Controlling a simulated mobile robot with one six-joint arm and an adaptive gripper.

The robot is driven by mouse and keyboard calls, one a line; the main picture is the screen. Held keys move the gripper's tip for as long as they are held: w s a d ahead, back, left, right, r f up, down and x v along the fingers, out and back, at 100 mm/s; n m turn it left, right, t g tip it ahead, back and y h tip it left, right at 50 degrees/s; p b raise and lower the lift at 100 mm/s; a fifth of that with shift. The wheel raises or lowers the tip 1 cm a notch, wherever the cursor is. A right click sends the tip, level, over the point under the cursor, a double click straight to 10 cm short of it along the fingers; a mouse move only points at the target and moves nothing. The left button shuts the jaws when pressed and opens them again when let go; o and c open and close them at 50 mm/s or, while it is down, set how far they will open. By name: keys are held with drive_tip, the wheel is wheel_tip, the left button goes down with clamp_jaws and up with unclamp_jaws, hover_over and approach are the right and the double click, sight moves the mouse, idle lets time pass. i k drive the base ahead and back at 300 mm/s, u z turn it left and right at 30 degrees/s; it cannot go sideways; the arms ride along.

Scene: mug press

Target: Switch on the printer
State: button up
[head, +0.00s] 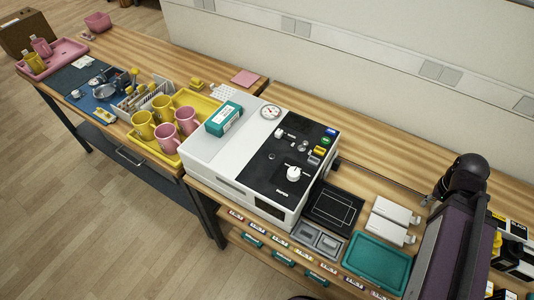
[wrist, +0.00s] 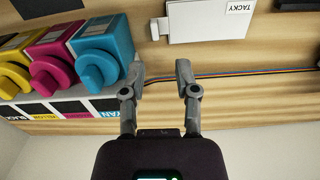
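The printer (head: 225,160) is a white box-shaped machine in the middle of the head view, standing on the wooden bench. Its black control panel (head: 268,168) carries a white knob (head: 293,173), small switches, a green button (head: 326,140) and a yellow part (head: 319,151). A round gauge (head: 271,112) sits on its white top. My gripper (wrist: 161,72) is open and empty in the wrist view, over the bench and away from the printer. My arm shows at the right of the head view. The printer is not in the wrist view.
A teal box (head: 223,119) lies on the printer. Pink and yellow mugs (head: 186,121) stand left of it. A dark pad (head: 332,208), white blocks (head: 396,211) and a teal tray (head: 377,264) lie right. Coloured ink units (wrist: 102,48) and a cable (wrist: 235,74) are near my gripper.

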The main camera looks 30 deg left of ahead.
sight(305, 144)
drive_tip(key=k, duration=1.1)
drive_tip(key=u, duration=1.3)
drive_tip(key=i, duration=0.5)
drive_tip(key=z, duration=0.25)
